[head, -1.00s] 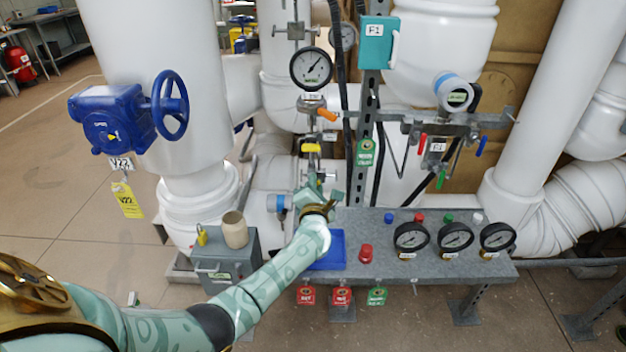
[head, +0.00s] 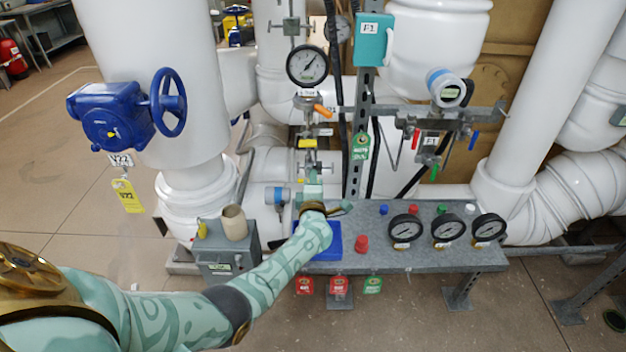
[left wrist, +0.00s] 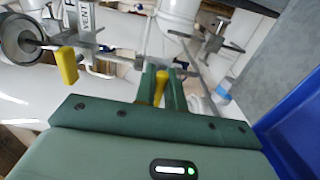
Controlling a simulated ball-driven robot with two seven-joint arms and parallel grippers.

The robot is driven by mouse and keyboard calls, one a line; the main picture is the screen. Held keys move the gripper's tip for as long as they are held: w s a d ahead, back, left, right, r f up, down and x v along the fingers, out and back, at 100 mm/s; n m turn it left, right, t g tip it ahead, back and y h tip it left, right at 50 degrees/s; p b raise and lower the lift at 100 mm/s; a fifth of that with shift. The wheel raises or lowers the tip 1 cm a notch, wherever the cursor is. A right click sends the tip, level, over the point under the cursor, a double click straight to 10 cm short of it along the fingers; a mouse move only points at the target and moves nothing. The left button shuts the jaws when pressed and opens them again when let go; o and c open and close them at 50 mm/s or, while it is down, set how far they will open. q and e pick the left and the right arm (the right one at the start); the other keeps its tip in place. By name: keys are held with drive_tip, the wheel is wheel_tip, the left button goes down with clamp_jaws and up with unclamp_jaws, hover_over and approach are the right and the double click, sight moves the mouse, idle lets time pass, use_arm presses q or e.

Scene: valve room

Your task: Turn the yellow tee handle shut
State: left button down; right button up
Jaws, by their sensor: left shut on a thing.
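My left gripper (head: 312,184) reaches to the lower end of the vertical pipe run below the round gauge. In the left wrist view its two green fingers (left wrist: 161,86) are shut on a yellow handle (left wrist: 160,88), which shows between them. The fingers hide part of this handle, so its full shape and angle cannot be told. Another yellow handle (head: 310,143) sits higher on the same pipe run, apart from the gripper. It also shows at the left of the left wrist view (left wrist: 67,65). My right gripper is not in view.
A grey bench (head: 400,262) with a blue tray (head: 326,253), small coloured caps and three black gauges (head: 447,229) lies right of my forearm. A grey box (head: 222,262) with a beige cup (head: 234,222) stands left. An orange handle (head: 322,111) is above.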

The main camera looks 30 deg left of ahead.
use_arm(q)
drive_tip(key=shift+f, duration=0.15)
idle(0.3)
drive_tip(key=c, duration=1.5)
unclamp_jaws()
drive_tip(key=shift+s+d, duration=0.1)
drive_tip(key=p+v, duration=0.4)
drive_tip(key=v, duration=1.2)
drive_tip(key=shift+s, duration=0.15)
